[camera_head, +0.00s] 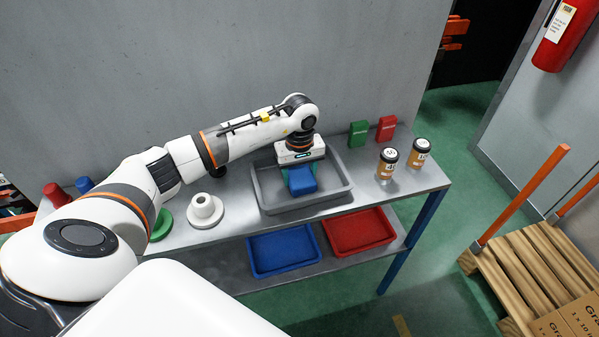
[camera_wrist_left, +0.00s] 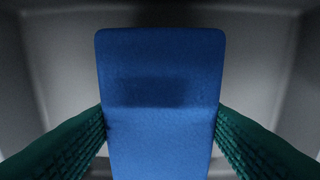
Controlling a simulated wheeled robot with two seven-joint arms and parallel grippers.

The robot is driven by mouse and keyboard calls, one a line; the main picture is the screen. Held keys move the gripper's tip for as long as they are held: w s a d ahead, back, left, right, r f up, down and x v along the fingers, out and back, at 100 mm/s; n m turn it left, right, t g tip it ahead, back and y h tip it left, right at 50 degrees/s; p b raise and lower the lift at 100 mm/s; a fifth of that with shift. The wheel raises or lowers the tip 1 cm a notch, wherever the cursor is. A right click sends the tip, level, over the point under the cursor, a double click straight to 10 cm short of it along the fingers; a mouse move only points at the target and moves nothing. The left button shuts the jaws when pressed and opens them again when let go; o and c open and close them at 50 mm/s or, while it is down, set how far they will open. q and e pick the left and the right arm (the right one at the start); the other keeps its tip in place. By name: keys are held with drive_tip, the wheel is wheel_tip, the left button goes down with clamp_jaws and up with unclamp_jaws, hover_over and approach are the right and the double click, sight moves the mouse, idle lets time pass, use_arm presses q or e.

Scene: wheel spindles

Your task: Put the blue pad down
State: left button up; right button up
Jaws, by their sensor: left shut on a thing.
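The blue pad (camera_head: 302,181) is between the fingers of my left gripper (camera_head: 301,176), over the grey tray (camera_head: 265,201) on the metal table. In the left wrist view the blue pad (camera_wrist_left: 160,100) fills the middle, with a green ridged finger pressed on each side. The grey tray's inside (camera_wrist_left: 60,60) shows around and beyond it. The pad is within the tray's outline; whether it touches the tray floor I cannot tell. My right gripper is not in view.
A white flanged spindle (camera_head: 205,211) and a green disc (camera_head: 161,224) are left of the tray. Green (camera_head: 358,133) and red (camera_head: 386,128) boxes and two orange-labelled jars (camera_head: 388,163) stand right. Blue (camera_head: 284,252) and red (camera_head: 358,231) trays lie on the lower shelf.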

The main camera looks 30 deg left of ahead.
sight(300, 173)
use_arm(q)
drive_tip(key=o, duration=0.9)
drive_tip(key=shift+o, duration=0.2)
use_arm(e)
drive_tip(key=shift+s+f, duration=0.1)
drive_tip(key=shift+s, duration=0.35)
use_arm(q)
drive_tip(key=shift+r+p, duration=0.2)
drive_tip(key=shift+p, duration=0.15)
drive_tip(key=shift+r+b, duration=0.3)
wheel_tip(300, 173, up, 11)
drive_tip(key=b, duration=0.2)
drive_tip(key=shift+r, duration=0.15)
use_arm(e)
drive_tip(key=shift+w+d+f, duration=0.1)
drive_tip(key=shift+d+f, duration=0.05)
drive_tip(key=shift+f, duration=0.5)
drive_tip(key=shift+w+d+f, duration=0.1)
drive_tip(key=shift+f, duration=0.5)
